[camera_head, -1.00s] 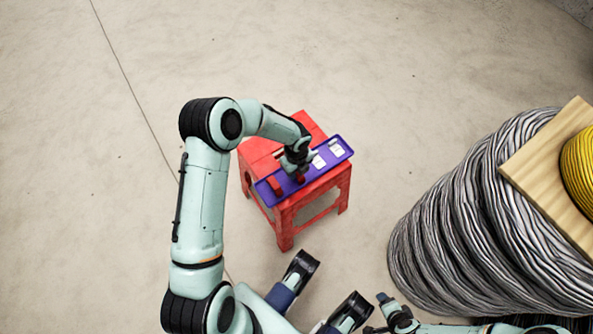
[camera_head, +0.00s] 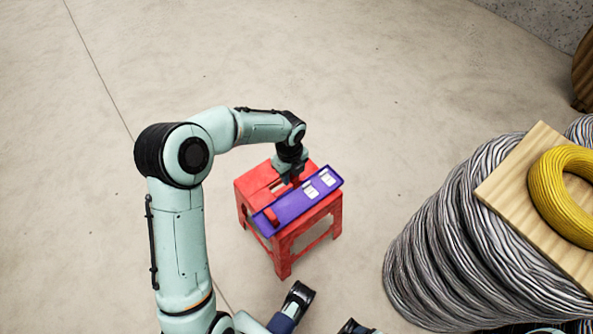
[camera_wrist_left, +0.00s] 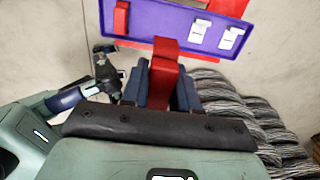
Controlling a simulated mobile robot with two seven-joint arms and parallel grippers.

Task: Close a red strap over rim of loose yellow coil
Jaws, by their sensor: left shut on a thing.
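The yellow coil (camera_head: 562,205) lies flat on a wooden board (camera_head: 515,180) at the right of the head view, partly cut off by the frame edge. My left gripper (camera_head: 290,178) is above the purple tray (camera_head: 291,208). In the left wrist view its dark blue fingers are shut on a red strap (camera_wrist_left: 163,72), which stands up between them and overlaps the tray's near edge in the picture. Another red strap (camera_head: 271,217) lies at the tray's near-left end; it also shows in the left wrist view (camera_wrist_left: 121,18).
The tray sits on a red stool (camera_head: 284,255). Two white labelled pieces (camera_head: 311,190) lie in it. A large grey cable spool (camera_head: 450,245) stands under the board at the right. A brown round object (camera_head: 584,70) is at the far right. The floor around the stool is mostly clear.

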